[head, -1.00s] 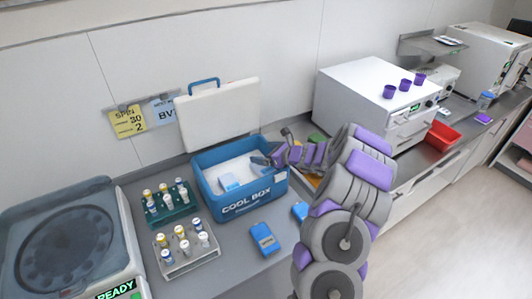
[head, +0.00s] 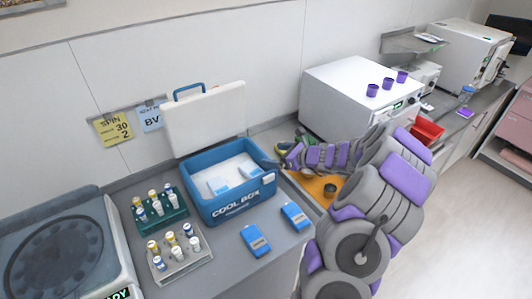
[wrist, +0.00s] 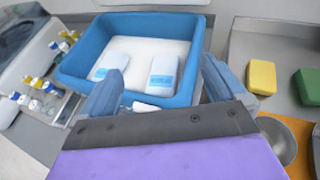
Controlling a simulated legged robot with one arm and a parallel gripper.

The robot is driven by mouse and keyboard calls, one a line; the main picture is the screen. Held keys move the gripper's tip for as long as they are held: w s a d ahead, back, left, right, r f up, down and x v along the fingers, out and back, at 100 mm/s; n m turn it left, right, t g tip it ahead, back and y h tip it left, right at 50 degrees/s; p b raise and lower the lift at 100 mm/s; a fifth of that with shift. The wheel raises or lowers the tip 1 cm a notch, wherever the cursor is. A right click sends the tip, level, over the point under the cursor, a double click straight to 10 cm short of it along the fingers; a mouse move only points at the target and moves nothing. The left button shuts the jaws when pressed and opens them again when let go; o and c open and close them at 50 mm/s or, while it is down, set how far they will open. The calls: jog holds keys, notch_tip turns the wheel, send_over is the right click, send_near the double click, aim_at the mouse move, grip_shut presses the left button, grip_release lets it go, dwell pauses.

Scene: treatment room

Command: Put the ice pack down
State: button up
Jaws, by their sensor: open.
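The blue cool box (head: 213,208) stands open on the counter, its white lid raised against the wall. Two pale ice packs with light-blue labels lie inside on the white floor, a left one (wrist: 112,65) and a right one (wrist: 163,72); the head view also shows the left one (head: 218,185) and right one (head: 250,171). My gripper (head: 272,163) is at the box's right rim. In the wrist view my gripper (wrist: 161,68) is open, its fingers apart above the near side of the box, with nothing held between them.
Two blue packs, one (head: 256,240) and another (head: 295,216), lie on the counter before the box. Two vial racks, green (head: 160,215) and clear (head: 180,254), stand left. Yellow (wrist: 262,77) and green (wrist: 308,86) blocks and a metal bowl (wrist: 279,140) are to the right.

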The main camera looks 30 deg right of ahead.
jog(key=s+a+r+n+g+y, duration=0.1)
jog(key=s+a+r+n+g, duration=0.3)
jog(key=a, duration=0.6)
jog(key=s+a+r+n+g+y, duration=0.2)
jog(key=s+a+r+n, duration=0.15)
jog(key=a+n, duration=0.5)
jog(key=s+a+r+n+g+y, duration=0.1)
jog(key=s+a+r+n+g, duration=0.25)
jog(key=a, duration=0.75)
jog(key=s+a+n+g+h, duration=0.4)
jog(key=s+n, duration=0.5)
jog(key=s, duration=0.7)
jog(key=s+d+n+h, duration=0.2)
jog(key=s+d+n, duration=0.1)
jog(key=s, duration=0.3)
jog(key=s+d+n+h, duration=0.2)
jog(key=s+n+h, duration=0.1)
jog(key=s, duration=0.4)
jog(key=shift+s+d+r+g+h, duration=0.2)
jog(key=shift+d+g+h, duration=0.1)
jog(key=shift+d+g, duration=0.1)
jog(key=shift+f, duration=0.15)
